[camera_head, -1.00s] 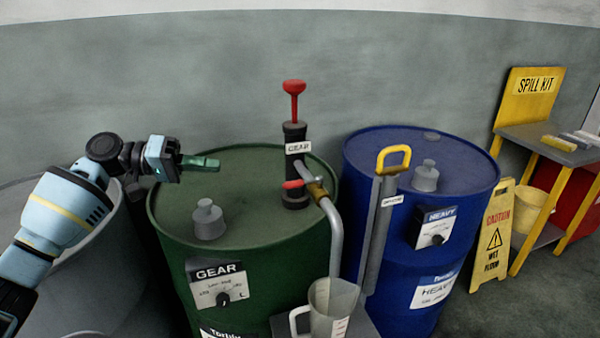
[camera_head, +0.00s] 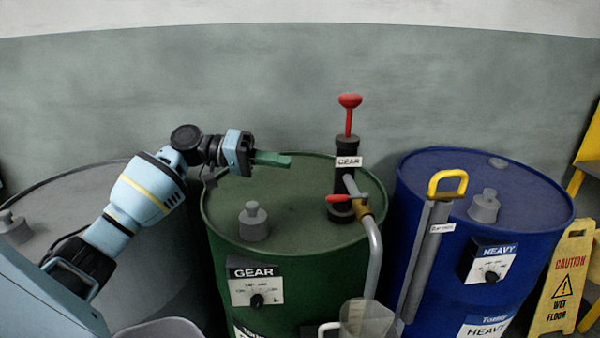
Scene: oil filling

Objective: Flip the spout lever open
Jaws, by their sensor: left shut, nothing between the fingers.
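The red spout lever (camera_head: 345,197) lies roughly level across the spout joint of the black GEAR pump (camera_head: 345,178), above the green drum (camera_head: 300,208). A curved grey spout (camera_head: 374,255) runs down from the brass fitting (camera_head: 362,209) towards a clear jug (camera_head: 366,320), cut off at the bottom edge. My left gripper (camera_head: 288,160) is shut and empty, its greenish fingers pointing right. It is above the drum's back part, left of the pump and apart from the lever. My right gripper is not in view.
A grey capped fitting (camera_head: 254,222) stands on the green drum's lid. The pump's red T-handle (camera_head: 349,101) rises high. A blue drum (camera_head: 425,185) with a yellow-handled grey tool (camera_head: 425,250) is right. A grey drum (camera_head: 60,195) is behind my arm. A yellow floor sign (camera_head: 562,280) stands far right.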

